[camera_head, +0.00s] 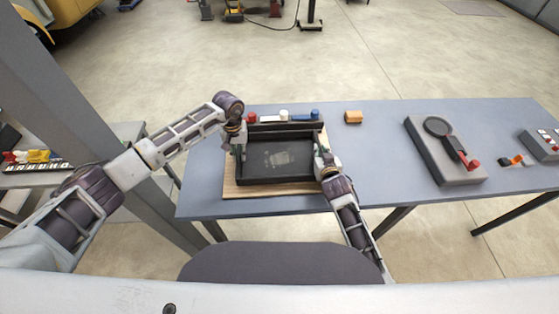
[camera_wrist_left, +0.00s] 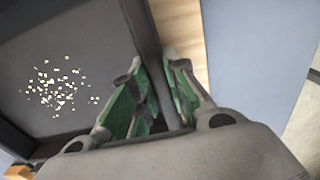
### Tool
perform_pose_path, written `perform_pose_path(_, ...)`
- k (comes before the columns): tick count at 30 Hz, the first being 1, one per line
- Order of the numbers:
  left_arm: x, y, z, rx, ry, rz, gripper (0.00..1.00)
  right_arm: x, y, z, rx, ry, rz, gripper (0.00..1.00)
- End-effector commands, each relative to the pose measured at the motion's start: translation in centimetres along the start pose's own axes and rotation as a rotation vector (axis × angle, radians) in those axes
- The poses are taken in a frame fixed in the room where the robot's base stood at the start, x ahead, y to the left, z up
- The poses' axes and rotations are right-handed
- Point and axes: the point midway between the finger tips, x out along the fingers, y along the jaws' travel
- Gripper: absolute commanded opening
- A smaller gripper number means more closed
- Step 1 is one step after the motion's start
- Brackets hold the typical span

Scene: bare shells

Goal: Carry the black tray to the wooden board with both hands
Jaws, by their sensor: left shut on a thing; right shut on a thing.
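The black tray (camera_head: 262,172) is over the wooden board (camera_head: 229,190) at the left part of the table; I cannot tell whether it rests on the board or is just above it. Small pale bits lie in the tray. My left gripper (camera_head: 238,146) is shut on the tray's left wall. In the left wrist view, the left gripper's green-padded fingers (camera_wrist_left: 160,95) straddle the wall of the tray (camera_wrist_left: 100,30), with a strip of the board (camera_wrist_left: 182,30) beside it. My right gripper (camera_head: 322,160) is shut on the tray's right wall.
Red, white and blue-topped items (camera_head: 284,115) stand just behind the tray. A small orange-brown block (camera_head: 353,117) lies to their right. A grey device with a round black part and red knob (camera_head: 445,150) stands further right. The table (camera_head: 375,165) between is clear.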

Motion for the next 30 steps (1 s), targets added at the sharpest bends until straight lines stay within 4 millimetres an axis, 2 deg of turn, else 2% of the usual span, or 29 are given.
perform_pose_path(3,0.2,-0.2,-0.1,-0.004,0.002,-0.003,0.00,0.1,0.2,0.0,-0.002,0.004,0.003,0.00)
perform_pose_path(4,0.3,-0.3,-0.1,-0.004,0.000,-0.005,0.17,0.1,0.2,0.3,-0.002,-0.001,0.004,0.17)
perform_pose_path(9,0.2,-0.2,-0.1,-0.003,0.000,-0.003,0.37,0.1,0.2,0.2,-0.001,-0.001,0.003,0.37)
perform_pose_path(22,-0.1,0.0,-0.1,-0.001,0.001,0.000,0.37,0.1,0.0,0.2,0.000,0.000,0.001,0.37)
perform_pose_path(30,-2.4,-0.1,-0.1,-0.001,0.003,-0.001,0.37,0.1,0.0,0.2,0.000,0.000,0.000,0.37)
